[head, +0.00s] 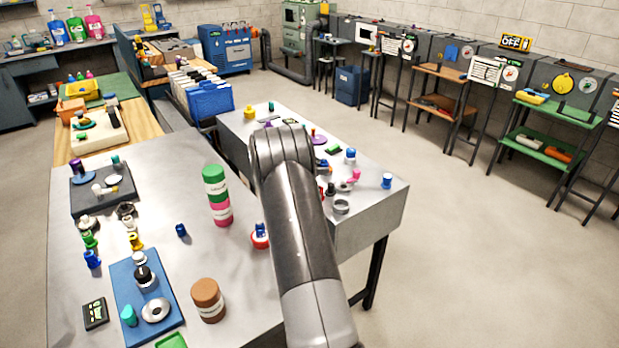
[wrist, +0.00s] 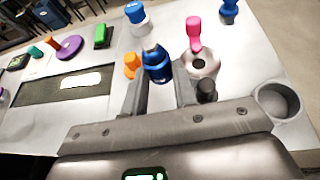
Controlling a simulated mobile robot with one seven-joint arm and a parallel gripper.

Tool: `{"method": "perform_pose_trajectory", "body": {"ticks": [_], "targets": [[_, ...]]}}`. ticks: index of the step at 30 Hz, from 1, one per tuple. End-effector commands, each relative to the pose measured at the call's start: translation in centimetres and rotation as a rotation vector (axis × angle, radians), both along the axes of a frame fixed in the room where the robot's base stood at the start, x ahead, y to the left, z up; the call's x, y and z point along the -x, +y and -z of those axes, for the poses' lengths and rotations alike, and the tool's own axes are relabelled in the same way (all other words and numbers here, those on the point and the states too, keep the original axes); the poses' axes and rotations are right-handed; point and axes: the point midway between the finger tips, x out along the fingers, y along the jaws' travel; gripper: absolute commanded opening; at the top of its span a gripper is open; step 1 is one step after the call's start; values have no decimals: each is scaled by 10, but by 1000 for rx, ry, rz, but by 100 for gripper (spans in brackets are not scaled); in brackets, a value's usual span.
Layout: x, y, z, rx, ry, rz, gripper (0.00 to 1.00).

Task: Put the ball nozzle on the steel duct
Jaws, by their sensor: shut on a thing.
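My gripper (wrist: 161,84) is shut on a glossy blue nozzle-like piece with a pale tip (wrist: 156,60), which shows between and just beyond the two fingers in the wrist view. I take this piece to be the ball nozzle, though no label shows. The long grey metal box on dark legs, which looks like the steel duct (head: 372,222), stands right of the workbench in the head view. Its pale top (wrist: 275,50) lies under my gripper in the wrist view. Whether the blue piece touches that top cannot be told. In the head view my arm hides the gripper.
Close around the gripper are an orange piece (wrist: 132,66), a pink-handled piece on a pale ring (wrist: 195,38), a blue-and-white piece (wrist: 137,18) and a grey cup (wrist: 278,102). A purple disc (wrist: 70,47) and a dark recess (wrist: 65,85) lie left.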

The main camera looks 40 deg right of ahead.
Motion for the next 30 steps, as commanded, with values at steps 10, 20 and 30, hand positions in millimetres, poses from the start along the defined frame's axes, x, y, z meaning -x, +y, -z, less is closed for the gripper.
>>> {"method": "perform_pose_trajectory", "body": {"ticks": [10, 20, 30], "targets": [[-28, 15, 23, 0, 3, 1, 3], [-28, 15, 59, 1, 1, 0, 3], [-27, 15, 62, 0, 0, 0, 28]]}}
